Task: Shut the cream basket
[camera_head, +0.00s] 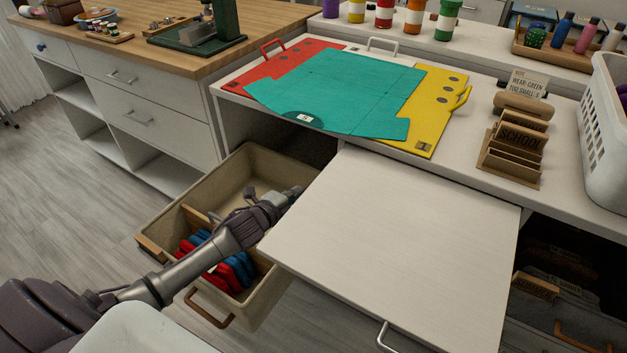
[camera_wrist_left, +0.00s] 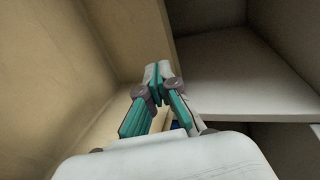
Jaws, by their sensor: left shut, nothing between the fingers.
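The cream basket (camera_head: 267,298) is pulled out of its cubby under the white counter, its far end close to the dark opening. It has a brown handle (camera_head: 208,310) on its near end. My left gripper (camera_head: 297,190) reaches over the basket from the left, its fingers near the far right end and the cubby opening. In the left wrist view the fingers (camera_wrist_left: 157,72) are shut and empty, with the basket's cream wall (camera_wrist_left: 50,60) to their left. I cannot tell whether they touch the basket. My right gripper is not in view.
Red and blue items (camera_head: 236,268) stand in the basket's near end. A white panel (camera_head: 405,240) with a metal handle juts out right beside the basket. A teal sheet (camera_head: 340,90) lies on the counter. Drawers (camera_head: 135,80) stand at left; floor (camera_head: 65,195) there is clear.

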